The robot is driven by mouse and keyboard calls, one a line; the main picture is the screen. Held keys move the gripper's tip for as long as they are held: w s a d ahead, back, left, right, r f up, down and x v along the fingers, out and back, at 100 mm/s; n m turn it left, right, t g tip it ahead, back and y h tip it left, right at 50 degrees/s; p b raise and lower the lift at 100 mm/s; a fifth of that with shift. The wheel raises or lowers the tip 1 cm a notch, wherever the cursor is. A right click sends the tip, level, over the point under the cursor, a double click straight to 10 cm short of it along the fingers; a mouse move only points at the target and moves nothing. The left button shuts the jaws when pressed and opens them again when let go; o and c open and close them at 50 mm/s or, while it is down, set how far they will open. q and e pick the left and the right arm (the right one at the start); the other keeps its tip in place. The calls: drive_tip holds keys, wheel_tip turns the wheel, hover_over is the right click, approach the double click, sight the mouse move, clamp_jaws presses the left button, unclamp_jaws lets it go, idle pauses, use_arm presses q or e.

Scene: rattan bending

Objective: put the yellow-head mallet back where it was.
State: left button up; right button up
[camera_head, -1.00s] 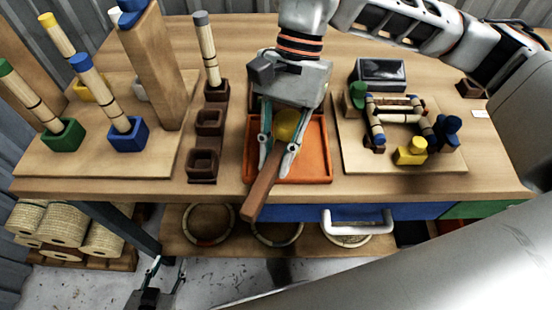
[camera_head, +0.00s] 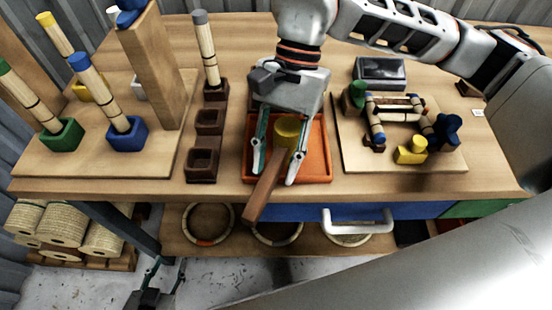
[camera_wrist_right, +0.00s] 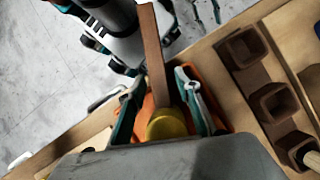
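The mallet has a yellow head (camera_head: 286,131) and a brown wooden handle (camera_head: 264,192). Its head is in the orange tray (camera_head: 318,172), and its handle slants out over the tray's front rim past the table's front edge. My right gripper (camera_head: 273,175) reaches down over the tray, open, with one finger on each side of the mallet. In the right wrist view the yellow head (camera_wrist_right: 167,124) lies between the spread fingers, with gaps beside the handle. My left gripper (camera_head: 166,264) is low in front of the table, open and empty.
Brown square sockets (camera_head: 202,160) stand left of the tray, one holding an upright rattan pole (camera_head: 206,52). A board (camera_head: 350,160) with a rattan frame and coloured pegs lies to the right. A drawer handle (camera_head: 357,222) projects below the table edge.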

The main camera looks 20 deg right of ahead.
drive_tip(key=v, duration=1.2)
drive_tip(key=shift+s, duration=0.1)
